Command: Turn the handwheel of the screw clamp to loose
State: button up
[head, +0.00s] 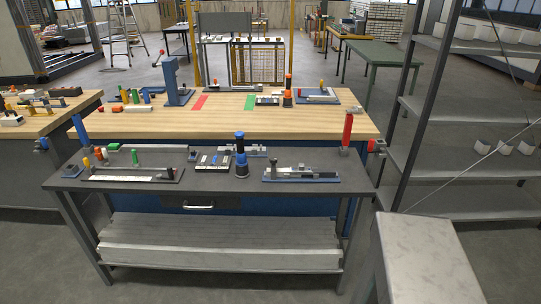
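I cannot make out with certainty which fixture is the screw clamp or its handwheel. A small red part with a dark mount (377,146) sits at the right edge near the benches and is too small to read. A low device with a grey body on a blue base (300,174) lies on the right half of the dark front bench. A red upright post (347,130) stands at that bench's back right corner. My gripper is not in view.
The dark bench (225,190) stands before a wooden bench (220,122) crowded with small fixtures. A black and blue post (240,155) stands mid-bench. Grey shelving (440,120) is at right. A pale grey slab top (425,260) fills the lower right. Floor at lower left is clear.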

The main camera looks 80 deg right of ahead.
aim_at(273, 160)
jog(key=z, duration=0.1)
jog(key=i, duration=0.85)
jog(key=z, duration=0.75)
